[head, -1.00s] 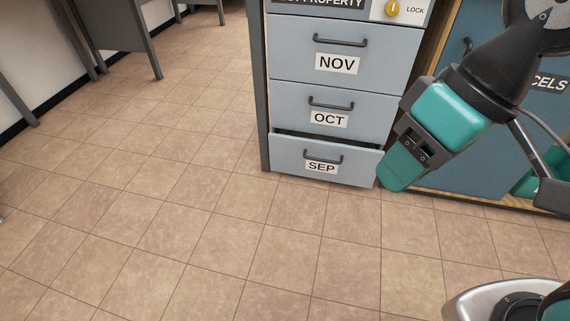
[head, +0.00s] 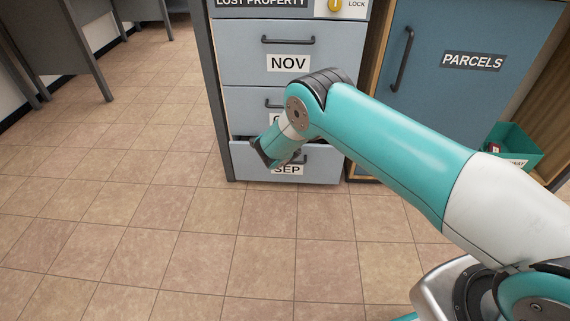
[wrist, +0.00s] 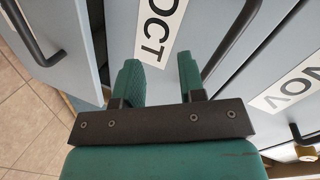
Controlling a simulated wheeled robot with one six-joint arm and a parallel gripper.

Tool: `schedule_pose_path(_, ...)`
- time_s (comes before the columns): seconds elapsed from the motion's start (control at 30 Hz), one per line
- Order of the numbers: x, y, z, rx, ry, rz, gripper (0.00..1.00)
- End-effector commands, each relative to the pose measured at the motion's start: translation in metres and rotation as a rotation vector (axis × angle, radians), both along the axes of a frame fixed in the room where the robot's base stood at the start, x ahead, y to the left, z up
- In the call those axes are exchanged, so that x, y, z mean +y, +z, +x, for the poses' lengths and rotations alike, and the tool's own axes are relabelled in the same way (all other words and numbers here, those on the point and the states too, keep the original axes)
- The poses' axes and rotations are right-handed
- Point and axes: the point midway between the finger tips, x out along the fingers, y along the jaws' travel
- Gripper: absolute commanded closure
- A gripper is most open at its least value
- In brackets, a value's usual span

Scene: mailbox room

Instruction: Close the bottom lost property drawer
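The bottom drawer (head: 322,167), labelled SEP, stands partly open at the foot of the grey lost property cabinet, with a dark gap above its front. In the wrist view its front (wrist: 68,45) and dark handle (wrist: 24,36) are at the left, standing out from the OCT drawer. My gripper (head: 272,160) is in front of the SEP drawer in the head view and hides part of its front and handle. In the wrist view my gripper (wrist: 160,78) has its two green fingers apart with nothing between them, facing the OCT drawer (wrist: 142,70). I cannot tell whether it touches the drawer.
The NOV drawer (head: 340,55) above looks shut. A blue PARCELS door (head: 440,100) is to the right, with a green bin (head: 520,145) beside it. A grey desk (head: 85,50) stands at the far left. The tiled floor in front is clear.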

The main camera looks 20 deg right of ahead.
Motion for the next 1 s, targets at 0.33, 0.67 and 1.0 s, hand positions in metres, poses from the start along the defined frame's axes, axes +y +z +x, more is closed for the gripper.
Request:
schedule_pose_path(0.33,-0.010,-0.149,-0.089,-0.430,0.164,0.183,0.63)
schedule_pose_path(0.67,-0.009,-0.193,-0.158,-0.512,0.340,0.288,0.63)
schedule_pose_path(1.0,-0.005,-0.194,-0.119,-0.516,0.343,0.292,0.63)
